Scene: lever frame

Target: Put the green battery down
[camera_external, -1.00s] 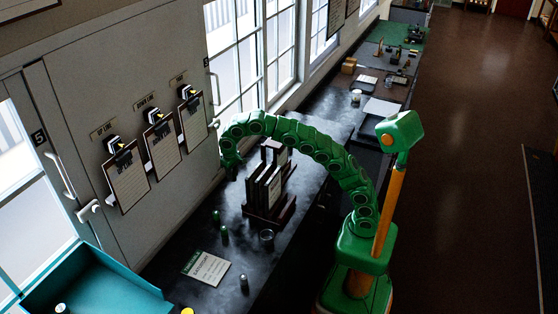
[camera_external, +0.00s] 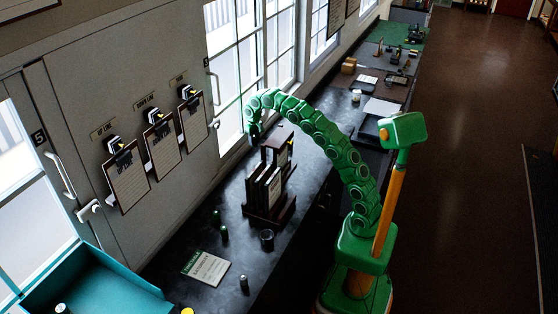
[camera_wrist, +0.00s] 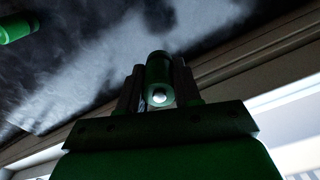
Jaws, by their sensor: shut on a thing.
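My gripper (camera_wrist: 157,82) is shut on a green battery (camera_wrist: 158,96), which sits between the two fingers with its pale round end toward the wrist camera. In the external view my gripper (camera_external: 254,137) hangs beyond the dark rack, near the window; the battery in it is too small to make out there. The dark worktop (camera_wrist: 85,60) lies beyond the battery in the wrist view; the gap between them cannot be told. Another green cylinder (camera_wrist: 18,27) lies at the wrist view's upper left.
The dark rack (camera_external: 267,190) with upright panels stands below my arm. A teal box (camera_external: 95,285) is at the lower left.

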